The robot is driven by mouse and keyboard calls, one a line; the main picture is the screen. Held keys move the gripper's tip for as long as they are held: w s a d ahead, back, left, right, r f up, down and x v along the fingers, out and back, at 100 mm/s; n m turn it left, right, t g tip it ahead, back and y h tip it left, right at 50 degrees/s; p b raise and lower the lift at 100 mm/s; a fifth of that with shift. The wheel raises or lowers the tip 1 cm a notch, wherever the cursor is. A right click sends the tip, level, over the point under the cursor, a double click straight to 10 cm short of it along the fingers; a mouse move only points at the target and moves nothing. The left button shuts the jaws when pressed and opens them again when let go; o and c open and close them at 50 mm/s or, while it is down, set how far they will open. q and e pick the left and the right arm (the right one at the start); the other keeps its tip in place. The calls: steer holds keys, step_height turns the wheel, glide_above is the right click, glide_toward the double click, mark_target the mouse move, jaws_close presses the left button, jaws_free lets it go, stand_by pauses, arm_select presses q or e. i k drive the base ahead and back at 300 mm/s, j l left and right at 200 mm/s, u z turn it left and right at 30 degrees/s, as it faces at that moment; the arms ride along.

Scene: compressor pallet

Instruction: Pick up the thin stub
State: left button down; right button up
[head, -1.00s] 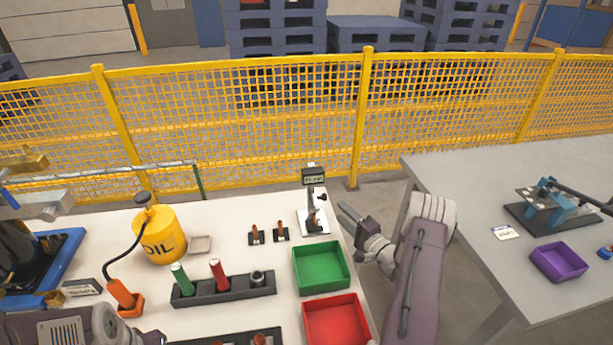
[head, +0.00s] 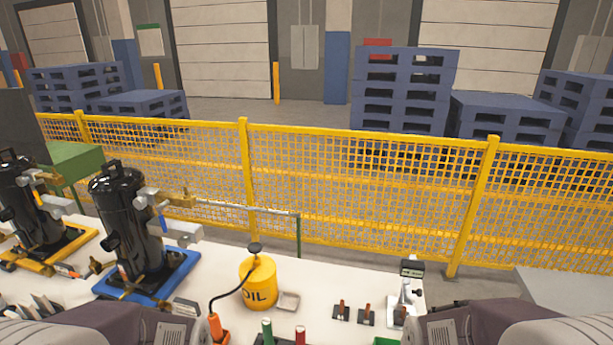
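Two small copper-coloured stubs stand in small black blocks on the white table, a left one (head: 341,307) and a right one (head: 366,312). They are small here, and I cannot tell which is the thin stub or whether it is one of these. A further copper piece (head: 399,312) shows at the foot of the small stand with a display (head: 411,270). My arm links fill the bottom left and bottom right corners. Neither gripper is in view.
A yellow oil can (head: 258,284) stands beside a small grey dish (head: 289,301). Two black compressors stand at left, one on a blue base (head: 178,278). A thin pipe (head: 245,207) reaches a green post (head: 299,237). A yellow mesh fence (head: 370,200) runs behind the table.

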mark_target(400, 316)
steer(key=j+z, duration=0.15)
steer(key=z, duration=0.5)
steer(key=l+z, duration=0.15)
steer(key=z, duration=0.15)
